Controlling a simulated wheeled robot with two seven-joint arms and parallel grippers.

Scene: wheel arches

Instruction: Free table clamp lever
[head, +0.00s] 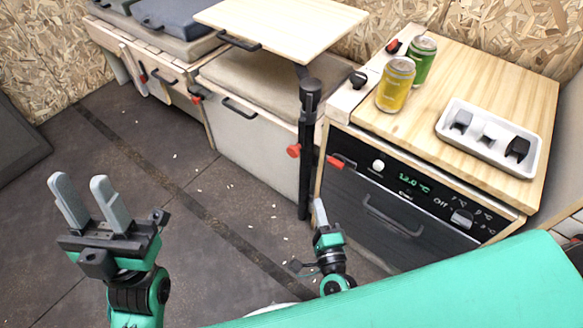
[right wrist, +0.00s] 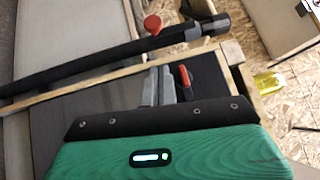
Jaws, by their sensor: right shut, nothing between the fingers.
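A black post (head: 307,140) stands upright beside the cabinet and carries the raised wooden tabletop (head: 280,22). A red clamp lever (head: 293,151) sticks out to the left of the post at mid-height. In the right wrist view the red lever (right wrist: 153,25) shows on the far side of the post (right wrist: 110,62). My right gripper (head: 319,204) is shut and empty, low in front of the cabinet, below the lever and apart from it. Its closed fingers (right wrist: 161,85) point toward the post in the right wrist view. My left gripper (head: 82,182) is open and empty over the floor at the left.
A cabinet with a dark front panel (head: 400,210) and a red latch (head: 337,163) stands just right of the post. Its wooden top holds a yellow can (head: 395,85), a green can (head: 421,60) and a white tray (head: 446,127). Floor at left is mostly free.

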